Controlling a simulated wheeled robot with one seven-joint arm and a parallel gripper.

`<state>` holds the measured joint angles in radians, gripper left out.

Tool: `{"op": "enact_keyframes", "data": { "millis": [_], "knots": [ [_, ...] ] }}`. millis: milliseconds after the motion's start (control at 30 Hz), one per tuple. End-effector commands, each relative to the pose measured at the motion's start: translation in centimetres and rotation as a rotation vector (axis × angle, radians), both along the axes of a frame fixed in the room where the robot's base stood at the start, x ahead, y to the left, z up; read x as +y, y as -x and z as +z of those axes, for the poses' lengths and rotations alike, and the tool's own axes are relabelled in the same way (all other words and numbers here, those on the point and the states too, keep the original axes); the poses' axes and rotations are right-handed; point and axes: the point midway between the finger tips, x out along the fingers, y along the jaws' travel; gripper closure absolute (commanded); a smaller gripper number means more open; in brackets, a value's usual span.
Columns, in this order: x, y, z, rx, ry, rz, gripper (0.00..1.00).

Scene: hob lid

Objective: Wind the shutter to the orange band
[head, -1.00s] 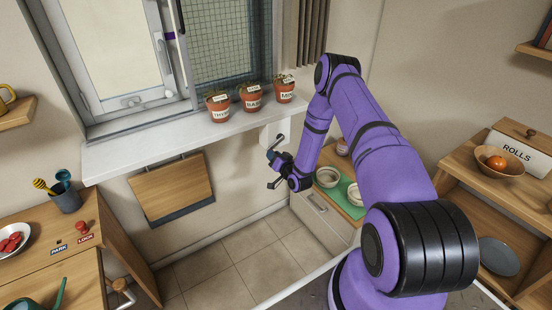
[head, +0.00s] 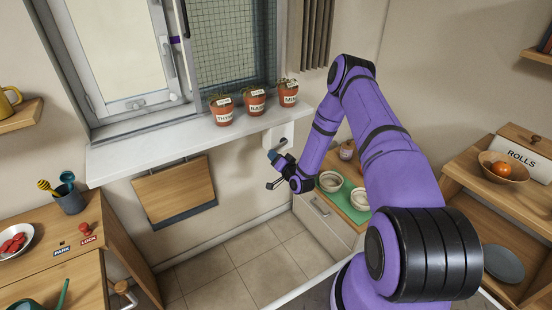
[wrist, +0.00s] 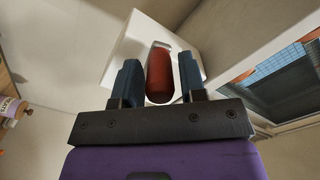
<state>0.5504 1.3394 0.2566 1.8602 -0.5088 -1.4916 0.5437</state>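A white box (head: 284,137) is fixed to the wall under the right end of the window sill. In the wrist view the box (wrist: 184,38) carries a red handle (wrist: 159,74). My gripper (wrist: 160,82) is open, with one blue finger on each side of the handle. A narrow gap shows at the left finger; contact on the right is unclear. In the head view my gripper (head: 271,170) is just below the box and the handle is hidden. I see no orange band.
Several potted herbs, including one pot (head: 255,102), stand on the white sill (head: 150,155) above my gripper. A wooden flap (head: 174,190) hangs on the wall at left. A low cabinet with bowls on a green mat (head: 350,207) is close at right.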

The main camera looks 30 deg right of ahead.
Motion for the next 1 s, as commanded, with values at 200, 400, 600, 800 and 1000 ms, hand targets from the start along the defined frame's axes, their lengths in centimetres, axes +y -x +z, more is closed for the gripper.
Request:
{"op": "enact_keyframes", "data": {
  "millis": [200, 400, 600, 800, 1000],
  "knots": [
    [0.0, 0.0, 0.0, 0.0, 0.0, 0.0, 0.48],
    [0.0, 0.4, -0.1, 0.002, 0.0, -0.001, 0.48],
    [-0.2, 3.2, -0.1, 0.003, -0.001, -0.001, 0.48],
    [-0.3, 7.1, -0.1, 0.004, 0.0, -0.001, 0.48],
    [-0.3, 9.8, -0.1, 0.001, -0.001, 0.0, 0.48]
  ]
}}
